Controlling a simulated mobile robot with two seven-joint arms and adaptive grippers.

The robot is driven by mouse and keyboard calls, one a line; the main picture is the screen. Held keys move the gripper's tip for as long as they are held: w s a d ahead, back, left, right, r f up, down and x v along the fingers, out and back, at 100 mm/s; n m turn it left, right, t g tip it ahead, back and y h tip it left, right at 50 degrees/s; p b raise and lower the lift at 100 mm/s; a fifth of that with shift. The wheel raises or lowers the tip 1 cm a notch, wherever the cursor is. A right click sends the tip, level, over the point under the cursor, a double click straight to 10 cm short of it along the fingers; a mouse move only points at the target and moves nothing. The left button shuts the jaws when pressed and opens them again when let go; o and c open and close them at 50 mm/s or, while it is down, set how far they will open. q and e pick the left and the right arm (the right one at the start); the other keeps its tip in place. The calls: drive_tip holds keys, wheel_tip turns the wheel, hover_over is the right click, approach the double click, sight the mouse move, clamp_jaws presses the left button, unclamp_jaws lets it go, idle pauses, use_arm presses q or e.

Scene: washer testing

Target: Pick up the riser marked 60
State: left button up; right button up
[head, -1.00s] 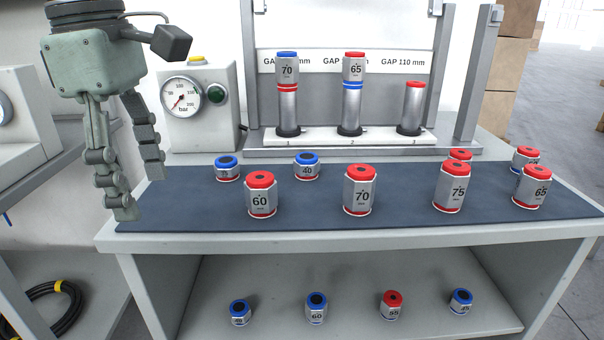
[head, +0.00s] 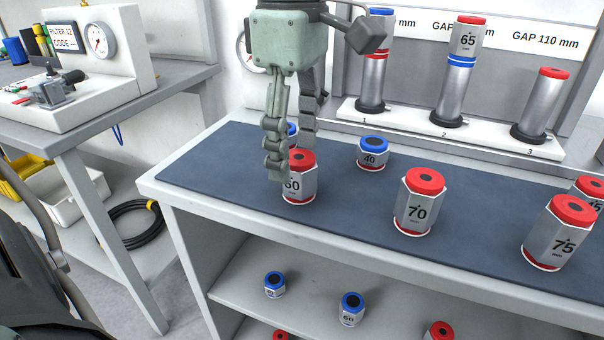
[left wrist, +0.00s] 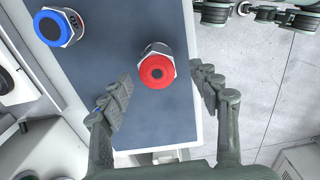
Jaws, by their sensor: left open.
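The riser marked 60 (head: 299,187) is a silver hexagonal block with a red cap and red base ring, upright on the dark mat near the table's left end. My left gripper (head: 291,156) is open, pointing down, with one finger in front of the riser's left edge and the other behind it. In the left wrist view the red-capped riser (left wrist: 157,68) lies ahead between the spread fingers, nearer the left one. I cannot tell whether a finger touches it. Jointed grey-green parts at the wrist view's top right look like my right gripper (left wrist: 285,16); its jaws are unclear.
A blue-capped riser 40 (head: 372,153) stands behind to the right; a red-capped 70 (head: 417,206) and 75 (head: 556,234) stand farther right. Another blue-capped riser is partly hidden behind my gripper. A blue-capped 60 (head: 350,309) is on the lower shelf (head: 245,260).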

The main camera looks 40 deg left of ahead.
sight(299, 156)
use_arm(q)
drive_tip(key=f, duration=0.4)
drive_tip(key=shift+w+d+f, duration=0.15)
drive_tip(key=shift+d, duration=0.05)
use_arm(e)
drive_tip(key=shift+w+a+r+t, duration=0.15)
drive_tip(key=shift+w+a+t, duration=0.25)
drive_tip(key=shift+w, duration=0.35)
use_arm(q)
drive_tip(key=shift+c, duration=0.5)
clamp_jaws()
